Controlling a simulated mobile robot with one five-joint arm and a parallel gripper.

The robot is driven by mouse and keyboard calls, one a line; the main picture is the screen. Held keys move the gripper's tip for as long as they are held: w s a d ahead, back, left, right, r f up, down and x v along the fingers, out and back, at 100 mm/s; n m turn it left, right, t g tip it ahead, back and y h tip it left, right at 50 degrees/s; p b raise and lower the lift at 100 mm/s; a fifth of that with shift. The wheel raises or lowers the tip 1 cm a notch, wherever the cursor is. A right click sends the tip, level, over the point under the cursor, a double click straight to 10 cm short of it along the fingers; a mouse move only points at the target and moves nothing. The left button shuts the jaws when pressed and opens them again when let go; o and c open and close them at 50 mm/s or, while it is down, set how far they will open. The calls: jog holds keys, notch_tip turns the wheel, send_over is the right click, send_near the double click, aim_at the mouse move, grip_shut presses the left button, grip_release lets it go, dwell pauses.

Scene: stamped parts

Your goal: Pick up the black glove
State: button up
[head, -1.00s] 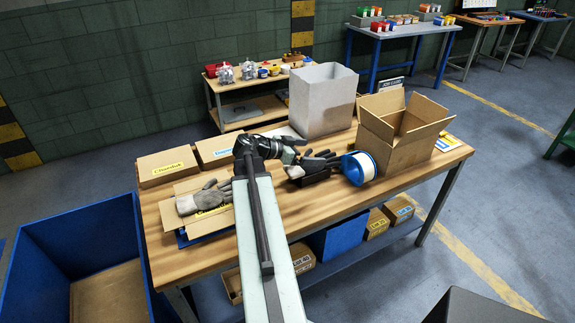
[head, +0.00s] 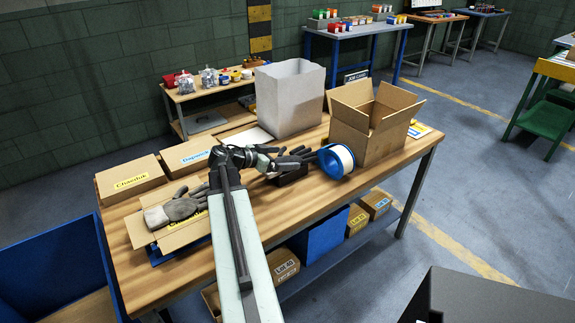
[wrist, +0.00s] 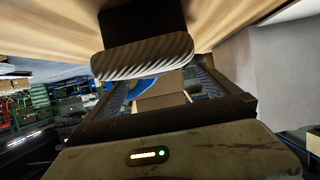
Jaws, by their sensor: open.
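A blue-and-white spool (head: 337,160) and an open cardboard box (head: 375,130) stand just right of the glove. A tall grey bin (head: 290,98) stands behind. A grey glove (head: 177,208) lies on flat cardboard to the left, near two closed boxes (head: 130,177).

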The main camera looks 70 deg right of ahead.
aim_at(290, 158)
jog(key=b+x, duration=0.1)
jog(key=x, duration=0.2)
jog(key=shift+s+d+f, duration=0.1)
jog(key=shift+d+f, duration=0.05)
jog(key=shift+f, duration=0.15)
jog(key=c, duration=1.1)
jog(key=shift+r, duration=0.15)
notch_tip(290, 158, up, 10)
jog(key=p, duration=1)
